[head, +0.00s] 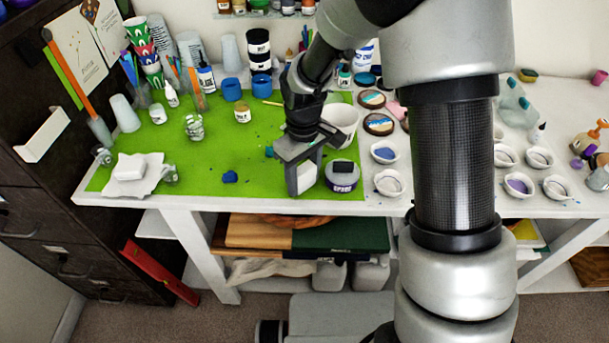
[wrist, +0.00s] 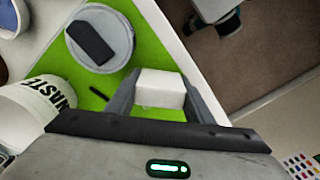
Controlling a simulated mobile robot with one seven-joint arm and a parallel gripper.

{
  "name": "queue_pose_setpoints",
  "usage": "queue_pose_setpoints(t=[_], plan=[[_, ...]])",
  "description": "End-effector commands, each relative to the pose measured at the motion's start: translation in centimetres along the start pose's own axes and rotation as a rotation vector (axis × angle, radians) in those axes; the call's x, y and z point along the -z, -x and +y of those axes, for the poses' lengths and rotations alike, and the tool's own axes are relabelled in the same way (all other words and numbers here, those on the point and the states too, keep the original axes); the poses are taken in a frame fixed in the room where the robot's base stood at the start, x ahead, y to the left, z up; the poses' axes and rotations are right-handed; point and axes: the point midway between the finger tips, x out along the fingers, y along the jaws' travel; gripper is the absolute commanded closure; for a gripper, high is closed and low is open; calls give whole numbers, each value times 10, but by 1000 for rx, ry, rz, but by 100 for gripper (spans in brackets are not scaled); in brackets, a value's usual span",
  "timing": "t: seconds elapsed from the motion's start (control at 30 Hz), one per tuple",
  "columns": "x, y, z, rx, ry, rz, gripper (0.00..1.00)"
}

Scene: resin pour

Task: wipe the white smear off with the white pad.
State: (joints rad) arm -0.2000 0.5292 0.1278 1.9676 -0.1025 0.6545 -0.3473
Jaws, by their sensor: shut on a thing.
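The white pad (wrist: 160,88) is a small white block between the two grey fingers of my gripper (wrist: 160,98) in the wrist view. My gripper is shut on it. In the head view my gripper (head: 305,180) points down near the front edge of the green mat (head: 200,182), with the pad's pale face (head: 307,176) showing between the fingers. The pad is low over the mat; whether it touches is hard to tell. I cannot make out the white smear in either view; the gripper and pad may hide it.
A grey-lidded epoxy tub (head: 342,178) with a dark block on top stands just right of my gripper. A white waste bucket (wrist: 35,102) is close behind. A blue lump (head: 230,177) lies to the left. A white block (head: 130,168) rests on crumpled white sheet further left.

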Motion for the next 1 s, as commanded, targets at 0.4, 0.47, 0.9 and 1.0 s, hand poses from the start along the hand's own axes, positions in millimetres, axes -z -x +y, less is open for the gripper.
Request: queue_pose_setpoints(t=[0.4, 0.47, 0.9, 1.0], plan=[[5, 53, 0, -3, -3, 6, 81], [6, 58, 0, -3, -4, 6, 81], [8, 77, 0, -3, -5, 6, 81], [8, 77, 0, -3, -5, 6, 81]])
